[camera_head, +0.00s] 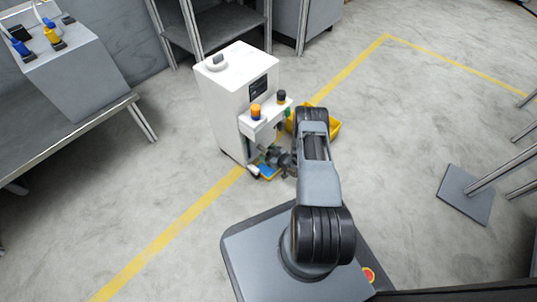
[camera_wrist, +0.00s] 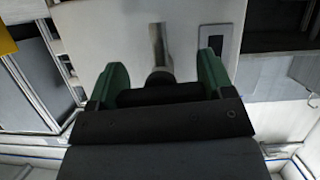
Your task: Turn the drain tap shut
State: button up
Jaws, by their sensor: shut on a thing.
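The white machine (camera_head: 225,105) stands on the floor, with the front of my arm reaching to its lower front. The drain tap is hardly visible in the head view, hidden by my gripper (camera_head: 270,158). In the wrist view my gripper (camera_wrist: 162,75) has its two green fingers on either side of a dark horizontal bar (camera_wrist: 160,97), which looks like the tap's handle. A grey stem (camera_wrist: 158,55) runs from it toward the pale machine face. The fingers are closed on the bar. The tap's exact angle cannot be told.
An orange knob (camera_head: 256,111) and a black knob (camera_head: 281,97) sit on the machine's front ledge. A yellow tray (camera_head: 335,128) shows behind my arm. A bench (camera_head: 75,110) stands at left.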

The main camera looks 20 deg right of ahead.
jog(key=shift+s+f+m, duration=0.15)
jog(key=shift+s+m, duration=0.05)
jog(key=shift+m, duration=0.2)
jog(key=o, duration=0.9)
jog(key=shift+w, duration=0.1)
